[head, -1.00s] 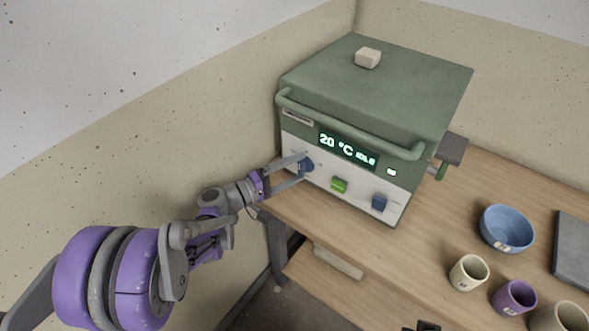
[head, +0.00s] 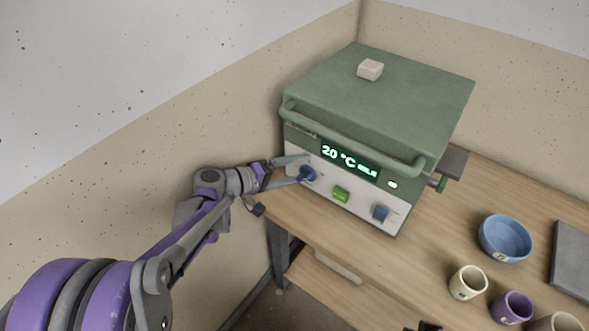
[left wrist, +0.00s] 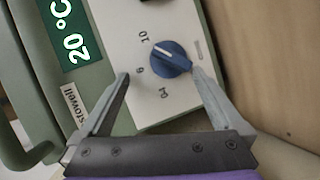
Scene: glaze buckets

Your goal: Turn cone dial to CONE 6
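The blue cone dial (head: 307,174) is on the white front panel of the green kiln (head: 375,95), at the panel's left end. In the left wrist view the dial (left wrist: 170,60) has a white pointer line aimed to the upper left, nearer the 10 mark than the 6 mark; a 04 mark sits below. My left gripper (head: 303,168) is at the dial. Its fingers are spread in the left wrist view (left wrist: 158,75): the right fingertip is at the dial's edge, touching or nearly so, and the left fingertip is apart from it.
The panel also has a green knob (head: 341,194), a blue switch (head: 380,213) and a display (head: 349,159) reading 20 °C. The kiln's handle bar (head: 350,139) runs above them. A blue bowl (head: 505,238) and several cups stand on the wooden table at right.

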